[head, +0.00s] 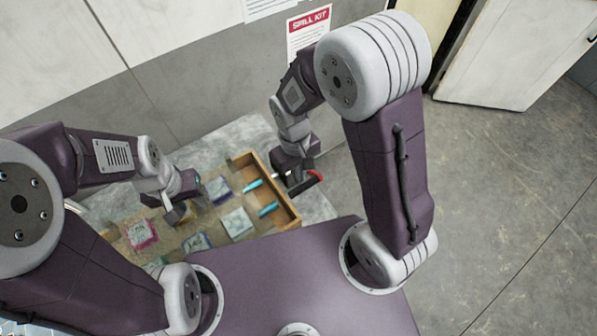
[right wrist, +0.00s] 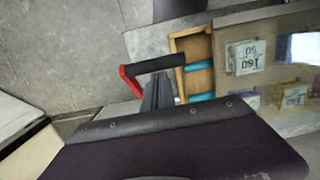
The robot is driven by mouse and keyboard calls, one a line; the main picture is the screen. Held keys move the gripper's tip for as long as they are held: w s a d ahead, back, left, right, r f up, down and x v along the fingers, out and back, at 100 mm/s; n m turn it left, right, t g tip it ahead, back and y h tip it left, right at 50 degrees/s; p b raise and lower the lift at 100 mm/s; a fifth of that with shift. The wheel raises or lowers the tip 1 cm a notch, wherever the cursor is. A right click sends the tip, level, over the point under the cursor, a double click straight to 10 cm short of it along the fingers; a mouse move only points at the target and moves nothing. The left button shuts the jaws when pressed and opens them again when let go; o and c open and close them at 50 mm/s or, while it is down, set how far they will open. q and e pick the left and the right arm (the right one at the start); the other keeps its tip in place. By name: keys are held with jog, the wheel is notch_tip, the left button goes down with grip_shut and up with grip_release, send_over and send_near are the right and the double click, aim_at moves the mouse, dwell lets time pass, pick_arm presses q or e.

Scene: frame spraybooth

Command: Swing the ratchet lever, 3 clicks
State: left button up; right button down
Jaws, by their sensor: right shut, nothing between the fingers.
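A dark bar with a red angled end, which looks like the ratchet lever (right wrist: 153,66), shows in the right wrist view beside the wooden tray. Its red end also shows in the head view (head: 317,176), at the tray's right side. My right gripper (right wrist: 158,96) is shut with nothing between its fingers, and its tips are close to the dark bar; I cannot tell whether they touch. In the head view my right gripper (head: 297,183) partly hides the lever and its mount. My left gripper (head: 180,213) hangs over the tray's left part; its finger gap is unclear.
A wall with a spill kit sign (head: 309,24) stands behind. Open floor (head: 500,190) lies to the right.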

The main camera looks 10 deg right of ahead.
pick_arm(q)
jog(key=shift+s+d+f, duration=0.1)
jog(key=shift+s+f, duration=0.05)
jog(key=shift+s, duration=0.25)
pick_arm(e)
jog(key=shift+s+d+f, duration=0.2)
jog(key=shift+s+f, duration=0.2)
jog(key=shift+s, duration=0.2)
jog(key=shift+r, duration=0.1)
